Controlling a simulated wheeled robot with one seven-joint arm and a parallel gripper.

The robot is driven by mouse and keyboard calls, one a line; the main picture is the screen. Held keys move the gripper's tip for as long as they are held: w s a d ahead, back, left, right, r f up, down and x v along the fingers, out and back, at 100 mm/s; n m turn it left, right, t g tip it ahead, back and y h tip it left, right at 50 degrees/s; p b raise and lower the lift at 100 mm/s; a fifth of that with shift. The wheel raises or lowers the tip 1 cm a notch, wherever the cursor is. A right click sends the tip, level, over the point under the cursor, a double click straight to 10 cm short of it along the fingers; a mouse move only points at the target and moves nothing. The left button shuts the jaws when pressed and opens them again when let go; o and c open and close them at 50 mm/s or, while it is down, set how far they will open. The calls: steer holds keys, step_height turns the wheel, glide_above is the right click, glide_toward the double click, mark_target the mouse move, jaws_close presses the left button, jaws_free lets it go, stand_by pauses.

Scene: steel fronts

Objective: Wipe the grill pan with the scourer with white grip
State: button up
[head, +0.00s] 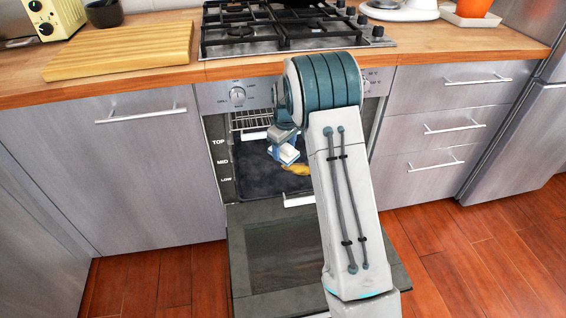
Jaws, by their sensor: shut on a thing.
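The grill pan (257,180) is dark and flat and lies inside the open oven, with a white handle (300,200) at its front edge. A yellow patch (297,169) shows on the pan's right side; I cannot tell what it is. My gripper (284,145) reaches into the oven over the right half of the pan. It is shut on the scourer with white grip (289,155), which shows as a small white and blue piece. I cannot tell whether the scourer touches the pan. My arm hides the pan's right side.
The oven door (268,250) is folded down in front. A wire rack (252,118) sits above the pan. The hob (240,38) is on the counter above, with a wooden board (120,52) to its left. Drawers (445,125) flank the oven on the right.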

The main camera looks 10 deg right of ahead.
mark_target(292, 169)
steer(key=shift+w+f+n+b, duration=0.2)
steer(key=shift+w+f+b, duration=0.2)
steer(key=shift+f, duration=0.2)
steer(key=shift+w+f+n+b, duration=0.2)
steer(key=shift+w+f+b, duration=0.15)
steer(key=shift+f, duration=0.2)
steer(key=shift+w+f+b, duration=0.2)
steer(key=shift+f+b, duration=0.7)
steer(key=shift+f, duration=0.55)
steer(key=shift+w+f+b, duration=0.2)
steer(key=shift+f+b, duration=0.7)
steer(key=shift+f, duration=0.5)
steer(key=shift+w+f+b, duration=0.15)
steer(key=shift+f+b, duration=0.3)
steer(key=shift+f, duration=0.6)
steer(key=shift+d, duration=0.1)
steer(key=shift+d+r, duration=0.2)
steer(key=shift+d, duration=1.5)
steer(key=shift+d+f+p, duration=0.2)
steer(key=shift+d+p, duration=0.45)
steer(key=shift+d, duration=3.55)
steer(key=shift+r, duration=0.1)
steer(key=shift+a, duration=0.15)
